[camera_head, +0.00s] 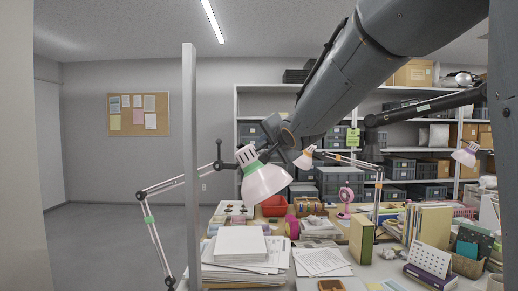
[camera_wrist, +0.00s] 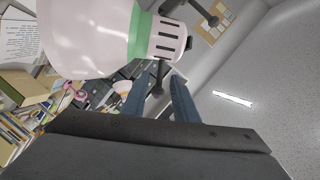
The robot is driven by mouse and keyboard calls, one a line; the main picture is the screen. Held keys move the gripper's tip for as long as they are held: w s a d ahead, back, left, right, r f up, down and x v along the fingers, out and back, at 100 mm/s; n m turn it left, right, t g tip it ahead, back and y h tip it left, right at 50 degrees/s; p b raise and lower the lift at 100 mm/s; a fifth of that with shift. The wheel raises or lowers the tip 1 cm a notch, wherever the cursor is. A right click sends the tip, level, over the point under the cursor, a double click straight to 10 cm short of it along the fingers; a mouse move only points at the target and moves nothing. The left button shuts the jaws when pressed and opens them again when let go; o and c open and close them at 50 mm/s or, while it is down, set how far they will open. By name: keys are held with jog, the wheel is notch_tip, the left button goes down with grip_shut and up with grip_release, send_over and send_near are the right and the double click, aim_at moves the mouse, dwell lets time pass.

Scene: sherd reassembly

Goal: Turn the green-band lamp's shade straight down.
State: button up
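The green-band lamp's white shade (camera_head: 264,181) hangs over the desk in the head view, its neck up and left and its mouth tilted down to the right. A green band circles the shade below the slotted neck. The lamp's jointed arm (camera_head: 165,186) has another green band and reaches the shade from the left. My gripper (camera_head: 270,143) is just above and right of the neck; its fingertips are hard to make out there. In the wrist view, the shade (camera_wrist: 88,32) fills the upper left, and my gripper (camera_wrist: 160,88) shows two separated fingers near the neck, holding nothing visible.
An orange-band lamp (camera_head: 305,159) stands behind to the right, and another pale lamp shade (camera_head: 464,155) is at the far right. Paper stacks (camera_head: 240,245), books (camera_head: 361,238) and a pink fan (camera_head: 345,201) crowd the desk. A grey upright post (camera_head: 191,160) crosses the left side.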

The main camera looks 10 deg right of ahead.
aim_at(260, 148)
jog(key=x, duration=0.7)
jog(key=shift+w+a+f, duration=0.1)
jog(key=shift+w, duration=0.2)
grip_shut()
dwell(1.2)
